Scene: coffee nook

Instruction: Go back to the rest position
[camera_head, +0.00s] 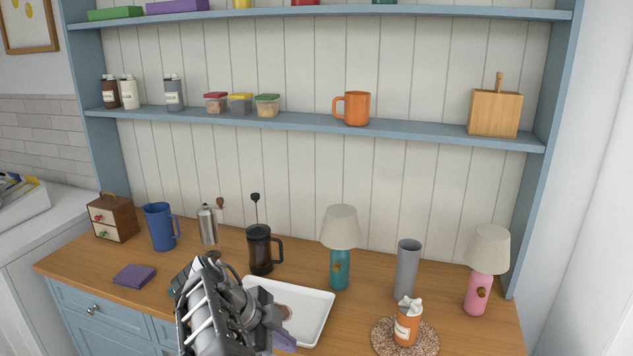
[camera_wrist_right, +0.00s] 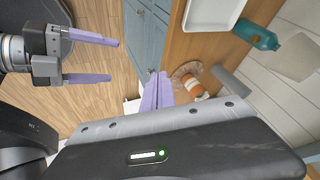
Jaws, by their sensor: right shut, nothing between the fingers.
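My right gripper (camera_head: 284,341) is low in the head view, in front of the white tray, largely hidden behind its own wrist and arm. In the right wrist view its purple fingers (camera_wrist_right: 157,92) are together with nothing between them, beyond the wooden counter's front edge. My left gripper (camera_wrist_right: 112,60) shows at the left of the right wrist view, its two purple fingers apart and empty, over the wooden floor. I do not make it out in the head view.
On the counter (camera_head: 205,275) stand a white tray (camera_head: 316,300), black French press (camera_head: 260,250), blue pitcher (camera_head: 160,228), teal lamp (camera_head: 340,270), grey vase (camera_head: 407,272), pink lamp (camera_head: 478,287) and orange jar (camera_head: 406,325) on a round mat. Floor (camera_wrist_right: 95,100) is free before the cabinet.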

